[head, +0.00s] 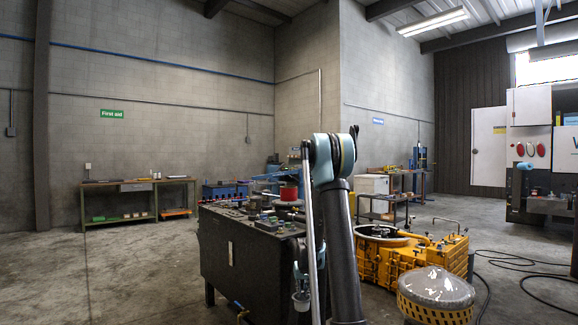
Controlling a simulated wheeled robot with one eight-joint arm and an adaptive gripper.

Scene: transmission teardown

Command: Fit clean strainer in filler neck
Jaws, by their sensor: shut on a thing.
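My arm rises at the centre of the head view and bends back down, with pale blue joint caps at its top and low near the front edge. My gripper cannot be made out; the arm and the frame's bottom edge hide that area.
A dark bench (242,265) with parts on top stands just left of my arm. A yellow drum-like thing (432,314) with a grey domed top is at the front right. Black hoses (540,290) lie on the right floor. The left floor is clear before a shelf table (115,187).

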